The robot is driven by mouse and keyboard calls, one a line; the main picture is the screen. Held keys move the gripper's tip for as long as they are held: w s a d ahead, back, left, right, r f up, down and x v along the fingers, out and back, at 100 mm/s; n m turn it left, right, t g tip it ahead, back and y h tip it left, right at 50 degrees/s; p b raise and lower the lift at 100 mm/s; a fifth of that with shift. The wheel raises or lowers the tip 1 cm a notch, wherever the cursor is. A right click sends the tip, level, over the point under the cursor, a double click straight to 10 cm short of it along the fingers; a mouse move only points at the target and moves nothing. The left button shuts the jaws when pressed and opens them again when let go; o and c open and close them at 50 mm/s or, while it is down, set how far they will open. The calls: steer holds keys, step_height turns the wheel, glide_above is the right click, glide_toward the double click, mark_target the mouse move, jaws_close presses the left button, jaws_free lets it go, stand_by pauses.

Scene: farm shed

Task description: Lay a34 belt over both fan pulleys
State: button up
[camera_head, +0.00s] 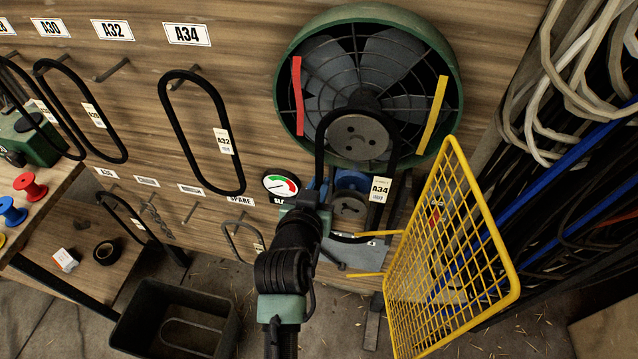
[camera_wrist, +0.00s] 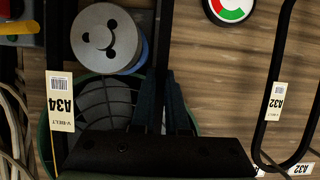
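The A34 belt (camera_head: 320,147) is a black loop with a white A34 tag (camera_head: 380,188). In the head view it frames the large grey upper fan pulley (camera_head: 355,140) and the smaller lower pulley (camera_head: 349,205). I cannot tell whether it sits in either groove or hangs in front. My gripper (camera_head: 311,197) is at the belt's left side, shut on it. In the wrist view the belt strand runs between my fingers (camera_wrist: 163,88); the tag (camera_wrist: 61,102) hangs on the opposite strand, and a grey pulley (camera_wrist: 104,38) lies between the strands.
The yellow mesh guard (camera_head: 450,250) stands swung open at the right. The green fan housing (camera_head: 455,75) is behind the belt. An A32 belt (camera_head: 176,130) hangs on the board at left, beside a round gauge (camera_head: 281,186). A black bin (camera_head: 178,320) stands on the floor.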

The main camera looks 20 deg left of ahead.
steer(key=o, duration=0.5)
steer(key=b+v, duration=0.3)
steer(key=v, duration=1)
steer(key=shift+s, duration=0.1)
steer(key=shift+s+d+p, duration=0.35)
steer(key=shift+s+p, duration=0.1)
steer(key=shift+s, duration=1.15)
steer(key=shift+s+d+p, duration=0.3)
steer(key=shift+s+p, duration=0.15)
steer(key=shift+s, duration=1.15)
steer(key=shift+s+d+p, duration=0.35)
steer(key=shift+s+p, duration=0.1)
steer(key=shift+s, duration=1.15)
